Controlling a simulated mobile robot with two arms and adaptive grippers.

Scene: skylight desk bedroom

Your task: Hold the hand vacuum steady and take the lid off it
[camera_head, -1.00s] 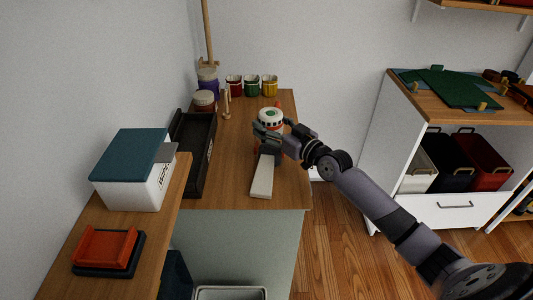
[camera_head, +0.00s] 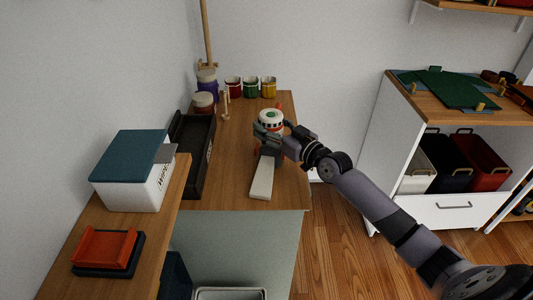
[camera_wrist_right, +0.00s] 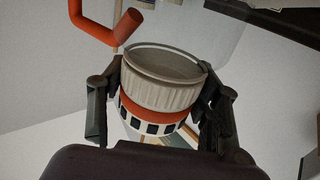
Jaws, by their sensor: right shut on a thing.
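The hand vacuum (camera_head: 270,117) stands at the right side of the desk in the head view, with a white top, a green spot and a dark-squared band. My right gripper (camera_head: 268,136) is shut around it. In the right wrist view its round part (camera_wrist_right: 160,95) sits between my right gripper's fingers (camera_wrist_right: 163,110). It shows a ribbed beige section, an orange ring and a white band with dark squares. The ribbed end looks hollow. I cannot tell where the lid parts from the body. My left gripper is out of view.
A pale flat bar (camera_head: 262,181) lies on the desk (camera_head: 228,180) in front of the gripper. A black tray (camera_head: 196,165) is at the left. Red, green and yellow cups (camera_head: 251,88) stand at the back. The desk between tray and vacuum is mostly clear.

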